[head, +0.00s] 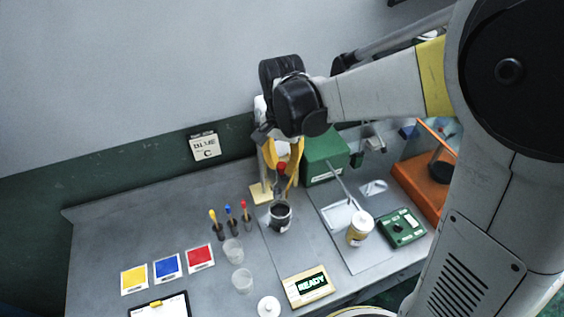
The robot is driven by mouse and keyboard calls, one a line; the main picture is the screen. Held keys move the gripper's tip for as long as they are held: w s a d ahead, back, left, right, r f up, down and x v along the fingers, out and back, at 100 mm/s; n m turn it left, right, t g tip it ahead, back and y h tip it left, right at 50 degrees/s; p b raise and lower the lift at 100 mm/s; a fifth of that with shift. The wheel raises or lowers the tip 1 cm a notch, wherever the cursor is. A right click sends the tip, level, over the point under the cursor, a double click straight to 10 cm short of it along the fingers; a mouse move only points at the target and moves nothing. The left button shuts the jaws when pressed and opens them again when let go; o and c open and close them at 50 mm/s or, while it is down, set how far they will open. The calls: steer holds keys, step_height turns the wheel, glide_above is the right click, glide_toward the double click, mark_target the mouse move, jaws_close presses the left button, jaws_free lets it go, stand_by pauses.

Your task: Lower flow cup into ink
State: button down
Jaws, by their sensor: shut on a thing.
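My gripper (284,184) points down above a dark open can (280,216) on the grey bench, which appears to be the ink can. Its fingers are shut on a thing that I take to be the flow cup. The fingers overlap the back of the can's rim in the picture, so I cannot tell whether the cup is above or inside the can. The ink surface is not clear.
A pale stand base (261,194) and a green box (325,158) are close behind. A READY display (309,286) is in front.

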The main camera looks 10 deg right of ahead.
step_height(320, 180, down, 18)
steer(key=b, duration=1.3)
steer(key=c, duration=1.2)
jaws_free()
steer(key=shift+r, duration=0.1)
step_height(320, 180, up, 12)
steer(key=shift+f, duration=0.1)
